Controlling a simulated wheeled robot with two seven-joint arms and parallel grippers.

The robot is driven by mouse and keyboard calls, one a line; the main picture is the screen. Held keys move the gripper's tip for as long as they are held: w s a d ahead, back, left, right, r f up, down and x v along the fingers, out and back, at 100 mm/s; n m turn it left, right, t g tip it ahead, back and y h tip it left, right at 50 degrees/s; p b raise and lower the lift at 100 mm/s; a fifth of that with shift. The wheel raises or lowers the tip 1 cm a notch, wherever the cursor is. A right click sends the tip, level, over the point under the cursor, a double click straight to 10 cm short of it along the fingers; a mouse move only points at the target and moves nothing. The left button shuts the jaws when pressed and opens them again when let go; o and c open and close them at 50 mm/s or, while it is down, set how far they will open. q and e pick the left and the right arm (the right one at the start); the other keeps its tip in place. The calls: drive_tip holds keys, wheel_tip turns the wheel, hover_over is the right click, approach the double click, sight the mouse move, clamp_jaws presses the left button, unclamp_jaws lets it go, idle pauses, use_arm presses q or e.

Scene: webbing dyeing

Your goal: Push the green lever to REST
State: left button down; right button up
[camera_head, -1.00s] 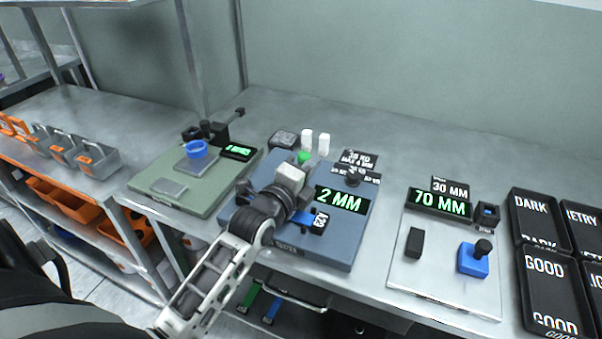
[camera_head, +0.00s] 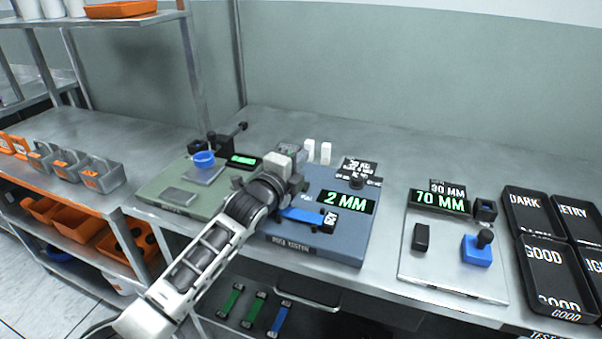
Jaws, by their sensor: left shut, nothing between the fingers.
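The blue pull tester (camera_head: 345,245) stands on the bench, with a 2 MM display (camera_head: 346,202) on its top. My left gripper (camera_head: 290,155) is over the left rear part of the tester, shut and empty. Its fingertips are mostly hidden behind the gripper body. The green lever is not visible; my gripper and wrist cover the area beside the two white posts (camera_head: 317,151). I cannot tell whether the gripper touches the lever. A blue part (camera_head: 302,215) shows on the tester beside my wrist. My right gripper is not in view.
A pale plate (camera_head: 450,277) with a 70 MM display and a blue block (camera_head: 476,252) lies to the right. Black trays (camera_head: 548,255) are at far right. The bench behind is clear.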

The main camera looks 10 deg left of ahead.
use_arm(q)
drive_tip(key=shift+a, duration=0.35)
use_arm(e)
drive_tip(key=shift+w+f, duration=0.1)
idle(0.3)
